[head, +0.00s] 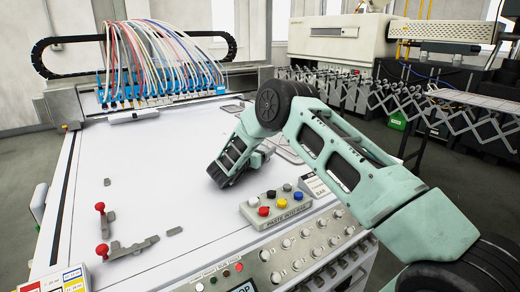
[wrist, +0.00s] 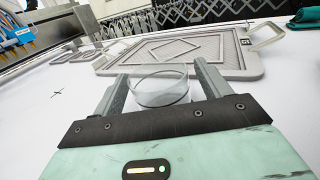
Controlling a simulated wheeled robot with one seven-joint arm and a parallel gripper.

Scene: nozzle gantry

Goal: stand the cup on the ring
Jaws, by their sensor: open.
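A clear glass cup (wrist: 160,92) stands on the white bed between the two fingers of my gripper (wrist: 161,70) in the wrist view. The fingers are apart, one on each side of it, and I see a gap beside the glass. Flat grey ring-like outlines (wrist: 118,47) lie on the bed beyond, at upper left; I cannot tell which of these is the ring. In the head view my arm hides the cup and most of the gripper.
A grey tray (wrist: 240,68) with a diamond pattern and wire handles lies just beyond the cup. A button box (head: 275,208) sits at the bed's front edge. Red-knobbed clamps (head: 103,250) are at left. Nozzles with hoses (head: 160,85) span the back. The bed's middle is clear.

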